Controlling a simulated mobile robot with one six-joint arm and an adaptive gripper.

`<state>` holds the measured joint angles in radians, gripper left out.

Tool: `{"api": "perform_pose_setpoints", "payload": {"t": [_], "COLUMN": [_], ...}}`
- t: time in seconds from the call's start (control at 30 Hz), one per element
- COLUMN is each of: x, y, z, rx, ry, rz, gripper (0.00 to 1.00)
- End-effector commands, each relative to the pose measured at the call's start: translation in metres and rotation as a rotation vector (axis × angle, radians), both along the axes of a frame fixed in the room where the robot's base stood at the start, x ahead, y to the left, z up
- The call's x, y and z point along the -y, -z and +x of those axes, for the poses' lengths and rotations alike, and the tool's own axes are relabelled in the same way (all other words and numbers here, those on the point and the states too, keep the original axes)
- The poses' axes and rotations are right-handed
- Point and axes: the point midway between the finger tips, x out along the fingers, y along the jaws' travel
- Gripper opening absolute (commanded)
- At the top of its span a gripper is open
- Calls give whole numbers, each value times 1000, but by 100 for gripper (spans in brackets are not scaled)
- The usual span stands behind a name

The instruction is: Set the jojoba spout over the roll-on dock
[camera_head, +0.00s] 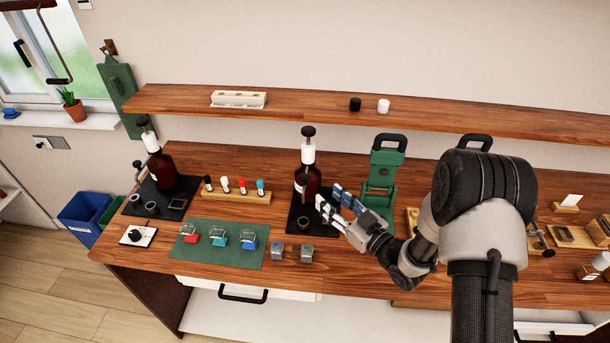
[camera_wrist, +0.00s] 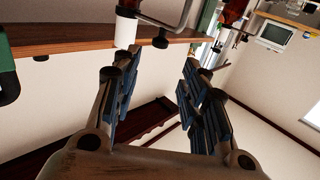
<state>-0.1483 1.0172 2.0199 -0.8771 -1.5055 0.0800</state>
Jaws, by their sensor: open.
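Two amber pump bottles with white collars and black tops stand on dark plates: the left bottle (camera_head: 161,168) and the middle bottle (camera_head: 308,184). I cannot read which is jojoba. The left bottle's dark curved spout (camera_head: 138,166) points left. In the wrist view, a grey bent tube (camera_wrist: 178,25) shows near an amber bottle with a white collar (camera_wrist: 124,34), probably the middle one. My gripper (camera_head: 331,198) is open and empty, just right of the middle bottle; its blue-padded fingers also show in the wrist view (camera_wrist: 162,62). A round dock (camera_head: 304,223) sits on the middle plate; its label is unreadable.
The left plate (camera_head: 172,213) carries more dark docks. A rack of small vials (camera_head: 236,196) stands between the bottles. A green mat (camera_head: 220,255) with several small clamped pieces lies in front. A green stand (camera_head: 383,180) is close behind my gripper. A shelf (camera_head: 320,108) runs above.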

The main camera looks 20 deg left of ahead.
Motion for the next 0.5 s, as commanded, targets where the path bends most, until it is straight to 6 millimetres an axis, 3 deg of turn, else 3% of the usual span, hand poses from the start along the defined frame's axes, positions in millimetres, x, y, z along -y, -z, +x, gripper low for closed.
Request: {"api": "perform_pose_setpoints", "payload": {"t": [0.3,0.5], "x": [-62,-88], "y": [1,1], "z": [36,54], "rx": [1,0], "ry": [-2,0], "rz": [-1,-1], "gripper": [40,40]}}
